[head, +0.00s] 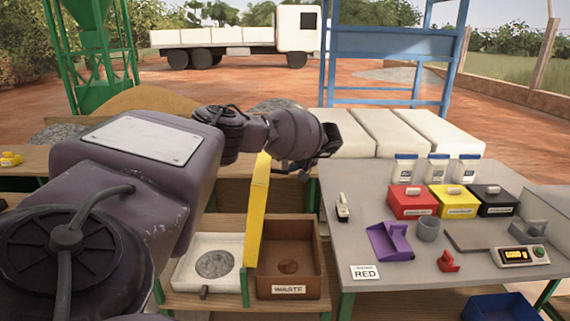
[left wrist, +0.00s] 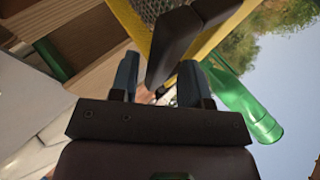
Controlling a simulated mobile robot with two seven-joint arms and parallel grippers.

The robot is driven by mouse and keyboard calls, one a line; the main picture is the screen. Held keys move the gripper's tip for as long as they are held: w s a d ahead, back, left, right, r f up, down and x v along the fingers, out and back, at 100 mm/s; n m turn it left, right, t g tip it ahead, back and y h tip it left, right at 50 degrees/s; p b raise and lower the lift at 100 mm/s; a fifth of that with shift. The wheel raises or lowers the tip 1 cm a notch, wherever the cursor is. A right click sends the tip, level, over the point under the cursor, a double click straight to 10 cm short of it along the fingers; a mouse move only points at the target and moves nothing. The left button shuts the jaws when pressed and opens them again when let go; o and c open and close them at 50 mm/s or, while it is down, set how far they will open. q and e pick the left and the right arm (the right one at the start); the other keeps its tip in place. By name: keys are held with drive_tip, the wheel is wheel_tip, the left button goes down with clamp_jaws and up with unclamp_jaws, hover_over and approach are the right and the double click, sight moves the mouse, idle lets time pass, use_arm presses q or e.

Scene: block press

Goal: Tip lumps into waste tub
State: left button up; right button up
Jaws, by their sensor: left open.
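A yellow-framed sieve (head: 257,210) stands steeply tilted, nearly edge-on, between a white tray and the brown waste tub (head: 318,262). The tub has a "WASTE" label and a small brown heap (head: 288,267) inside; I cannot make out single lumps. My left gripper (head: 297,166) is open near the sieve's upper end. In the left wrist view the yellow frame and its mesh (left wrist: 158,14) lie just beyond the fingers (left wrist: 158,88). My right gripper is out of view.
The white tray (head: 178,270) holds a round grey heap. The grey table (head: 440,282) at right carries red, yellow and black boxes (head: 483,208), jars, a purple scoop (head: 388,242), a grey cup and a scale (head: 519,256). A blue bin (head: 500,307) stands below.

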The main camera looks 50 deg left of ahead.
use_arm(q)
drive_tip(key=v, duration=1)
drive_tip(key=shift+s, duration=0.15)
idle(0.7)
